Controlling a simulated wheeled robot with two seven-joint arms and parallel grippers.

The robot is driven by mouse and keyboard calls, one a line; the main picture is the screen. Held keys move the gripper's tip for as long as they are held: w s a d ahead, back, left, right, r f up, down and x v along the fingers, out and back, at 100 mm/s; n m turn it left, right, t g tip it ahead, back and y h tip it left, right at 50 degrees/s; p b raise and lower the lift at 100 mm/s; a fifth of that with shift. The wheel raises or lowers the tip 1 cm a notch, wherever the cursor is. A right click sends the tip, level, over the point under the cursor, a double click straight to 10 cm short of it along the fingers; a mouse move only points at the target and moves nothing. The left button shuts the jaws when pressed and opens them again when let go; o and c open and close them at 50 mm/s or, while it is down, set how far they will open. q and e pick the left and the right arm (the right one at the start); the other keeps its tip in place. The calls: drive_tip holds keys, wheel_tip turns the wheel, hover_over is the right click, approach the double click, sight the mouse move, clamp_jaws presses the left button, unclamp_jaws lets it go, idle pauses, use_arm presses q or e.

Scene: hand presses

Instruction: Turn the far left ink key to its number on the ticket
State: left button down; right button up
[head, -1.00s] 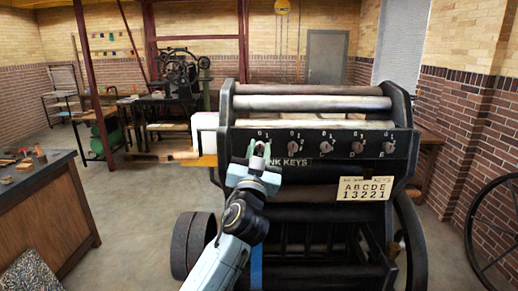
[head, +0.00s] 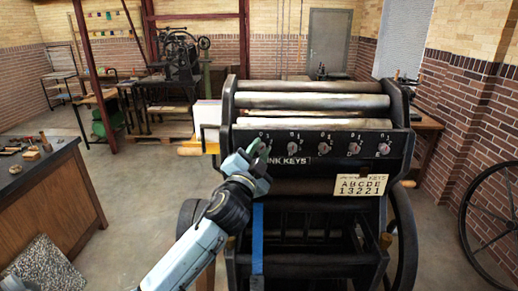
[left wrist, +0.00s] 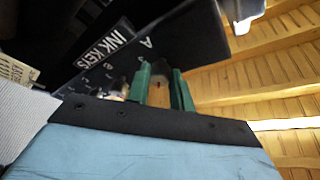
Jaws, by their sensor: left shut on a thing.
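The press (head: 318,170) carries a row of ink keys on a black bar marked INK KEYS. My left gripper (head: 259,150) is at the row's left end, shut on the far left key, which it mostly hides in the head view. In the left wrist view the green fingers stand either side of a brownish key (left wrist: 160,93) beside the letter A. Its pointer's setting cannot be read. The ticket (head: 361,186) on the press front shows ABCDE above 13221, so A has 1. My right gripper is not in view.
The other ink keys, such as the second one (head: 292,147), sit close to the right of my gripper. A wooden bench (head: 45,195) stands at the left. A large spoked wheel (head: 490,213) is at the right. Open floor lies between bench and press.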

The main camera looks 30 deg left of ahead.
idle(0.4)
use_arm(q)
drive_tip(key=c, duration=1.2)
unclamp_jaws()
drive_tip(key=shift+c, duration=0.2)
drive_tip(key=b+v, duration=0.3)
drive_tip(key=v, duration=1)
drive_tip(key=shift+s+b, duration=0.25)
drive_tip(key=shift+b, duration=0.15)
drive_tip(key=shift+f, duration=0.1)
